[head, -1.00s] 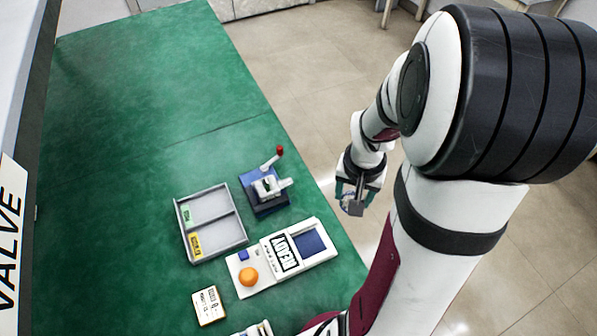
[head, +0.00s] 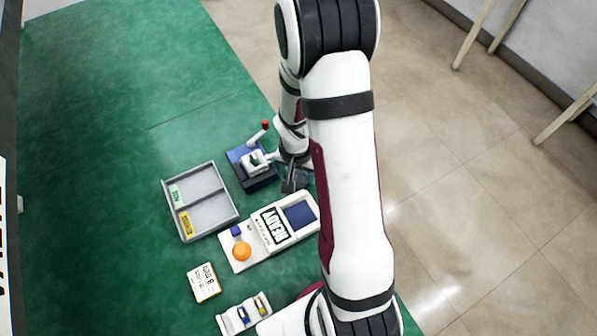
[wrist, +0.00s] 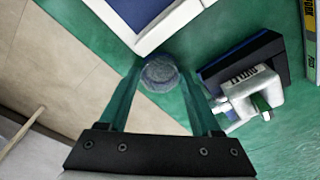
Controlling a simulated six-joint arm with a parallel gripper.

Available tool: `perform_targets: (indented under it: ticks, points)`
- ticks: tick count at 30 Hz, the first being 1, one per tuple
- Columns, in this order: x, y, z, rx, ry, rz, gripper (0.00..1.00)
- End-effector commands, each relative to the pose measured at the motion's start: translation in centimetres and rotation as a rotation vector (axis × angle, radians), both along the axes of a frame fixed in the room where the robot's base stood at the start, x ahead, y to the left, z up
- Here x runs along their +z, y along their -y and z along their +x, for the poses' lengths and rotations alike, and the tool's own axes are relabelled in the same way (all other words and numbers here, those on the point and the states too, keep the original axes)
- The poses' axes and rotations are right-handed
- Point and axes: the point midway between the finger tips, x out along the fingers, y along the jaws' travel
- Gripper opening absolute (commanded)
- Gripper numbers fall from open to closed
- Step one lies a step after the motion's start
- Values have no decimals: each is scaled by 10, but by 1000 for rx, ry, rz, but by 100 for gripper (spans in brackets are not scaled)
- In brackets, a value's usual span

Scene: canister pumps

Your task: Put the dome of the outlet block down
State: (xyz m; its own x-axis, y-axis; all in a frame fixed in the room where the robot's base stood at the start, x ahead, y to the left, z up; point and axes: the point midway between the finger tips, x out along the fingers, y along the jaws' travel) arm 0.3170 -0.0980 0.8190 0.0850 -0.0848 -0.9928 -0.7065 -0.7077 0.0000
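My gripper (head: 290,186) hangs over the green table near its right edge, just right of the blue-based fixture. In the wrist view its two green fingers (wrist: 158,78) close on a small grey rounded piece (wrist: 160,73), which looks like the dome; part of it is hidden by the fingers. The fixture (head: 258,181) has a blue base and a white block with a red-knobbed lever. It also shows in the wrist view (wrist: 250,92), right of the fingers, with lettering too small to read. I cannot tell whether this is the outlet block.
A white READY panel (head: 252,262) with an orange dome button (head: 241,252) and a blue square pad (head: 299,214) lies in front. A grey two-compartment tray (head: 211,202) is at left. A small label card (head: 204,282) and a white holder (head: 232,322) are nearer. The far table is clear.

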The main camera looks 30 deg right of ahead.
Motion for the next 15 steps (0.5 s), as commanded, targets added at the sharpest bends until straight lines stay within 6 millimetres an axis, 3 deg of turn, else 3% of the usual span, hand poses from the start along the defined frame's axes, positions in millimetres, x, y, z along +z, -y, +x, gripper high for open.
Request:
perform_targets:
  ticks: [1, 3, 4, 11, 15]
  points:
    - [0, 0, 0, 0, 0, 0, 76]
    - [0, 0, 0, 0, 0, 0, 89]
    - [0, 0, 0, -1, 0, 0, 90]
    - [2, 0, 0, -1, 0, 0, 90]
    - [18, -1, 0, -2, 4, -2, 90]
